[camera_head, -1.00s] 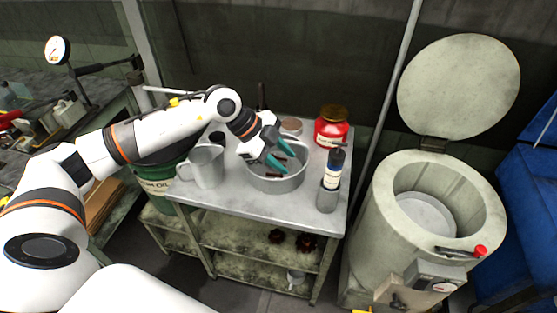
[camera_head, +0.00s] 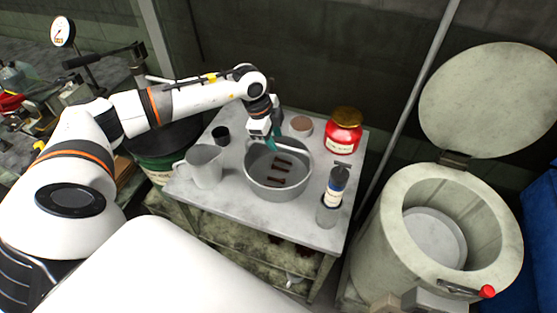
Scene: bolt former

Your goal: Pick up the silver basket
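The silver basket (camera_head: 279,188) is a round, open grey metal pan on the small metal table. Several dark brown bolt-like pieces (camera_head: 279,172) lie on its floor. My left gripper (camera_head: 272,142) has teal fingers and points down at the back rim of the basket, slightly left of its middle. The fingers overlap the rim in the camera view. They are small and partly hidden, so I cannot tell whether they are closed on the rim or apart. My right gripper is not in view.
An open-lidded round machine (camera_head: 434,240) stands at right.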

